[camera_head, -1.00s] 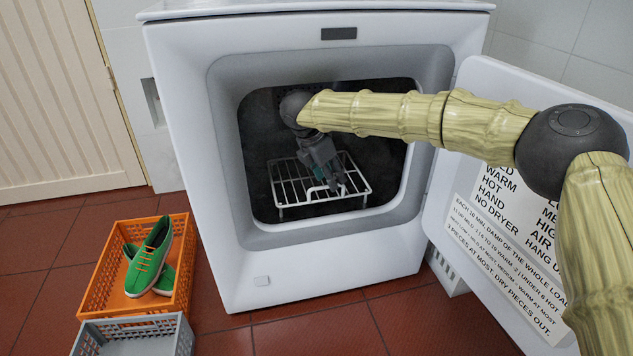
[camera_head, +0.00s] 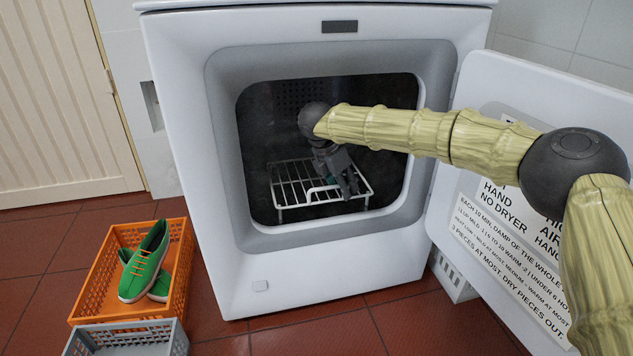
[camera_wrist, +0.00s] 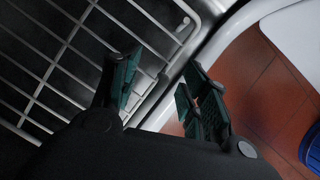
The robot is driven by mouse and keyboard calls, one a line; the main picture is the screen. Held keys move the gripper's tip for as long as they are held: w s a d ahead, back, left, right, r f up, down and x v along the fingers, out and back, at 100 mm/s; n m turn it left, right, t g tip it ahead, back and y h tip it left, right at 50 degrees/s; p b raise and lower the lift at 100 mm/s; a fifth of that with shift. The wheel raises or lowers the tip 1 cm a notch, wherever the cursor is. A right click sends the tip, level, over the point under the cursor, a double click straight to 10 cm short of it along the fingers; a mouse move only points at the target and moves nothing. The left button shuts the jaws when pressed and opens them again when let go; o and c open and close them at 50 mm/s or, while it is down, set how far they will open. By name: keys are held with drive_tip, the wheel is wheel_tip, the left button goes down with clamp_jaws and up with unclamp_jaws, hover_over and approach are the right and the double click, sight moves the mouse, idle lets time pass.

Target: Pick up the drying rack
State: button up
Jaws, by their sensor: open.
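The drying rack (camera_head: 297,188) is a white wire rack on short legs. It stands inside the open drum of the white dryer. In the wrist view the rack (camera_wrist: 55,62) fills the upper left, its wires crossing in a grid. My gripper (camera_head: 342,188) is inside the dryer opening, over the right front part of the rack. In the wrist view my gripper (camera_wrist: 160,92) is open, with its green-padded fingers apart. The rack's front corner and the drum rim show near and between the fingers; I cannot tell whether they touch the rack.
The dryer door (camera_head: 500,215) stands open on the right, with my arm passing in front of it. The drum rim (camera_head: 330,228) surrounds the rack closely. An orange crate (camera_head: 95,275) with green shoes (camera_head: 146,262) and a grey crate (camera_head: 180,338) stand on the floor at left.

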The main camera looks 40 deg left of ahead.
clamp_jaws()
drive_tip(key=shift+r, duration=0.15)
idle(0.4)
